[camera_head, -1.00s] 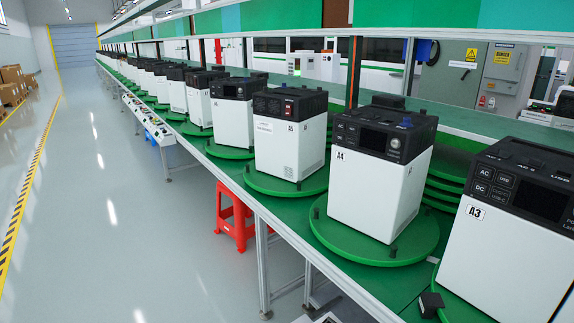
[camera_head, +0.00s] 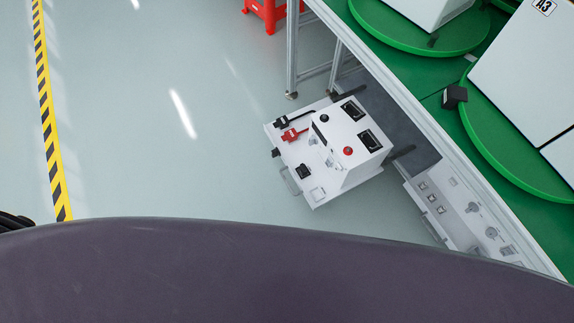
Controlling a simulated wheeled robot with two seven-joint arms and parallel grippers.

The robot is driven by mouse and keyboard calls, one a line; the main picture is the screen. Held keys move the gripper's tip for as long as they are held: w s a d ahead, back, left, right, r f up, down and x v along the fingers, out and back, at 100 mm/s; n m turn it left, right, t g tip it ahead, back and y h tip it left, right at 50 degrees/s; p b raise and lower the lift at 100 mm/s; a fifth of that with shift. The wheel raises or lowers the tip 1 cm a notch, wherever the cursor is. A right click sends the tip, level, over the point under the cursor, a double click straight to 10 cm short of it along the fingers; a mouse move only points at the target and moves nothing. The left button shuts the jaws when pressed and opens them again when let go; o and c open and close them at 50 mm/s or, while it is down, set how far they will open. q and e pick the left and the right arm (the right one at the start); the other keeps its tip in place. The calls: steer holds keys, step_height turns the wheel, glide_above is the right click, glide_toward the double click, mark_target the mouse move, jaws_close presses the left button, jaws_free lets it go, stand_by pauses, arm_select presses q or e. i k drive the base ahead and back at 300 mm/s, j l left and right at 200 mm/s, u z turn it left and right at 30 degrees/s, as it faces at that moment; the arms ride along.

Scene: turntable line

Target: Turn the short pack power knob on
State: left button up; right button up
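The power packs are only partly in view. The white side of the pack labelled A3 (camera_head: 520,75) shows at the upper right, on a green turntable (camera_head: 492,143). The lower end of another white pack (camera_head: 432,10) shows at the top, on its own green turntable (camera_head: 405,40). The packs' black top panels and any knobs on them are outside the view. Neither of my grippers is in view.
A white control box (camera_head: 340,150) with gauges, a red button and switches stands below the line's edge. A white switch panel (camera_head: 455,210) runs along the line. A red stool (camera_head: 268,12) is at the top. Open grey floor (camera_head: 140,130) lies left, with a yellow-black stripe (camera_head: 50,120).

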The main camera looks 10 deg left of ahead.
mark_target(313, 139)
steer(key=z, duration=0.55)
steer(key=i+j+z, duration=0.15)
steer(key=j+z, duration=0.2)
steer(key=i+j+z, duration=0.1)
steer(key=j+z, duration=0.25)
steer(key=j, duration=0.2)
steer(key=j+z, duration=0.35)
steer(key=j, duration=0.1)
